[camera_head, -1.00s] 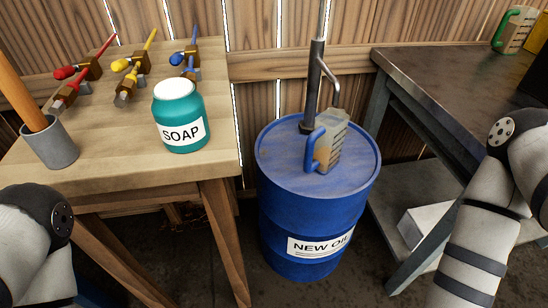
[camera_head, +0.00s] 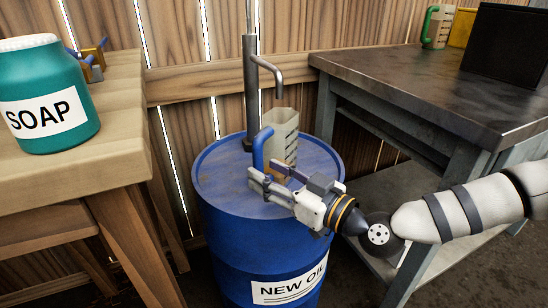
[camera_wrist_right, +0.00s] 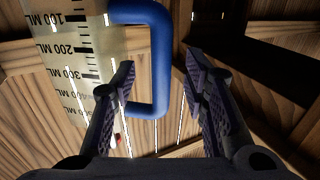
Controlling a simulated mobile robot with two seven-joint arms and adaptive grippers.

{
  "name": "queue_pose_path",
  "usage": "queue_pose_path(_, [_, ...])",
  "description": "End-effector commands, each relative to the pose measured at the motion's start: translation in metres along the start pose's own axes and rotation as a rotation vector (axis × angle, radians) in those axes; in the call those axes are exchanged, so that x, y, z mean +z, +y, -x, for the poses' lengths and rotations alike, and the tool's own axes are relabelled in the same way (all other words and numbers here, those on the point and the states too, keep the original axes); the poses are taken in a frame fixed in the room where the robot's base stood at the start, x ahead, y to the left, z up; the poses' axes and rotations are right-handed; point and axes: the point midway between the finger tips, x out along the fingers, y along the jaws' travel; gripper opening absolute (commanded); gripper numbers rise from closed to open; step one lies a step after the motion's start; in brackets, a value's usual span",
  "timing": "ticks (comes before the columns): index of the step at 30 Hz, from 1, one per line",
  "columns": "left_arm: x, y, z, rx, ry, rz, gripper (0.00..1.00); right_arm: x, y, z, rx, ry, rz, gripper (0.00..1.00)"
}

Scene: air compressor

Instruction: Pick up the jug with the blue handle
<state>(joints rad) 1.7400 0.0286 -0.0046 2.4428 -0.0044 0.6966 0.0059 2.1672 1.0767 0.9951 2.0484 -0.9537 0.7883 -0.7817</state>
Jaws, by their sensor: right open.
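The jug (camera_head: 285,139) is a clear beige measuring jug with a blue handle (camera_head: 259,149). It stands upright on top of the blue oil drum, with its handle toward the left. My right gripper (camera_head: 268,179) is open and empty, low over the drum top in front of the jug. In the right wrist view, the jug's marked wall (camera_wrist_right: 75,50) is at upper left. The outer bar of the blue handle (camera_wrist_right: 163,65) shows between the two open fingers (camera_wrist_right: 160,85); no contact is visible. My left gripper is out of view.
The pump pipe and spout (camera_head: 265,65) rise from the drum (camera_head: 225,185) behind the jug. A soap jar (camera_head: 48,100) stands on the wooden table at left. A dark metal bench (camera_head: 420,85) at right holds a green-handled jug (camera_head: 437,27).

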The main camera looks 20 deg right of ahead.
Motion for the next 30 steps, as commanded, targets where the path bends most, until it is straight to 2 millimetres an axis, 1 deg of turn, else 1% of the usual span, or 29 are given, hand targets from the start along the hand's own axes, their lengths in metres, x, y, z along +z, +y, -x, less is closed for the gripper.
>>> queue_pose_path(1, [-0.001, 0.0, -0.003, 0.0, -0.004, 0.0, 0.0, 0.003, -0.002, -0.01, -0.003, -0.002, 0.0, 0.41])
queue_pose_path(3, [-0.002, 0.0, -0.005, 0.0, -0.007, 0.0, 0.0, 0.003, -0.002, -0.022, -0.002, -0.002, 0.001, 0.41])
queue_pose_path(5, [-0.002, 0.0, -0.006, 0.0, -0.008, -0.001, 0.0, 0.003, -0.002, -0.029, -0.001, -0.003, 0.0, 0.41])
queue_pose_path(7, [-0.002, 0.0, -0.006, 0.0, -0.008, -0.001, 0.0, 0.002, -0.002, -0.032, -0.002, -0.003, 0.0, 0.41])
queue_pose_path(12, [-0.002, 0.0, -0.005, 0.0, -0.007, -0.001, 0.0, 0.001, -0.002, -0.032, -0.002, -0.002, 0.0, 0.41])
queue_pose_path(17, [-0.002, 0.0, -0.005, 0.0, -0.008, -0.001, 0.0, 0.001, -0.002, -0.032, -0.002, -0.002, -0.001, 0.04])
queue_pose_path(18, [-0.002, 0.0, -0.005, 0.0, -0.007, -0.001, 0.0, 0.001, -0.002, -0.032, -0.002, -0.002, -0.001, 0.0])
queue_pose_path(27, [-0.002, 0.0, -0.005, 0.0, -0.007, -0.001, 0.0, 0.0, -0.001, -0.032, -0.001, -0.001, 0.0, 0.0])
queue_pose_path(30, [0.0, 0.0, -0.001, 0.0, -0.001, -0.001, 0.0, -0.006, -0.002, -0.034, -0.002, 0.001, 0.002, 0.0])
